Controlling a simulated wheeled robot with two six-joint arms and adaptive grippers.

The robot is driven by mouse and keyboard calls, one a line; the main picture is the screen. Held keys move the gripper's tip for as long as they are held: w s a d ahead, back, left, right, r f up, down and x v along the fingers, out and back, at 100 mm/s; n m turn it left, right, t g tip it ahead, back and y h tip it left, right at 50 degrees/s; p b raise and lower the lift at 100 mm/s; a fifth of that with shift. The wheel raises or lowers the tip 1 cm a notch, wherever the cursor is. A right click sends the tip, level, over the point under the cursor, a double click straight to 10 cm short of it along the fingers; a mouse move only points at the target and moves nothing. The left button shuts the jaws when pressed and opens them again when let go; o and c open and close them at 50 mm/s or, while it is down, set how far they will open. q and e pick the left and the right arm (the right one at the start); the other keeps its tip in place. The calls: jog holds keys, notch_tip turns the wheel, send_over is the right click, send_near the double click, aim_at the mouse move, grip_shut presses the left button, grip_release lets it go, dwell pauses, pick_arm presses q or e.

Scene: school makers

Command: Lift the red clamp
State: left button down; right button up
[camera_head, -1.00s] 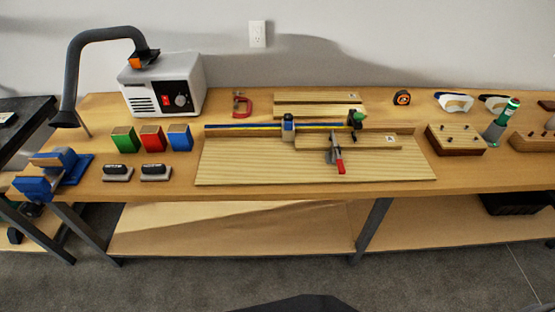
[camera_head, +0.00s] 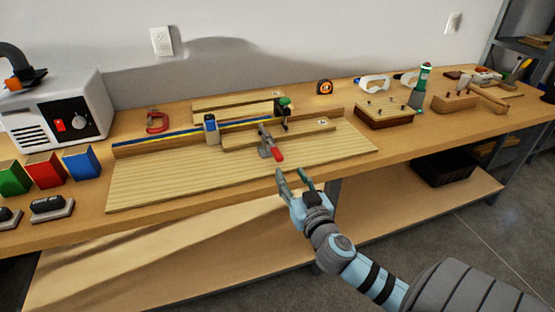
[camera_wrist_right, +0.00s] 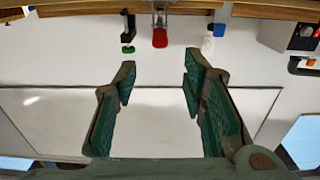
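The red clamp (camera_head: 157,122) is a small C-shaped clamp on the workbench, between the grey-white machine and the wooden boards. I cannot make it out in the right wrist view. My right gripper (camera_head: 292,174) is open and empty in front of the bench's front edge, well to the right of the red clamp and nearer to me. Its two fingers (camera_wrist_right: 160,72) stand wide apart with nothing between them in the right wrist view. My left gripper is not in view.
A wooden board jig (camera_head: 150,185) with a red-handled toggle clamp (camera_head: 273,146) covers the middle of the workbench. The grey-white machine (camera_head: 30,115) and coloured blocks (camera_head: 45,170) stand left.

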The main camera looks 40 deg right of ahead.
aim_at(281, 159)
jog(key=x, duration=1.1)
jog(key=shift+w+d+f, duration=0.1)
jog(key=shift+w, duration=0.15)
grip_shut()
